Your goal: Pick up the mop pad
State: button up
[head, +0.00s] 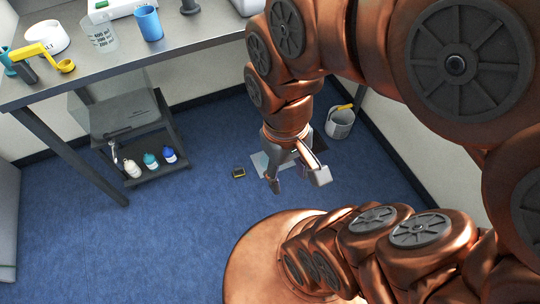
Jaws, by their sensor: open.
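A flat pale grey-blue piece (260,161) lies on the blue floor in the head view, partly hidden behind my gripper. It looks like the mop pad, but I cannot make out its full outline. My gripper (297,181) points down in front of it in the picture, with its two fingers spread and nothing visible between them. I cannot tell how high the fingertips are above the floor.
A grey bucket (340,124) stands at the right by the wall. A low shelf (150,173) holds several bottles under the metal table (165,62). Floor at front left is clear.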

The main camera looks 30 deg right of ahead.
aim_at(238, 171)
jog(key=z, duration=0.05)
jog(key=k, duration=0.65)
jog(key=u, duration=0.6)
jog(key=i, duration=1.6)
jog(key=z, duration=0.15)
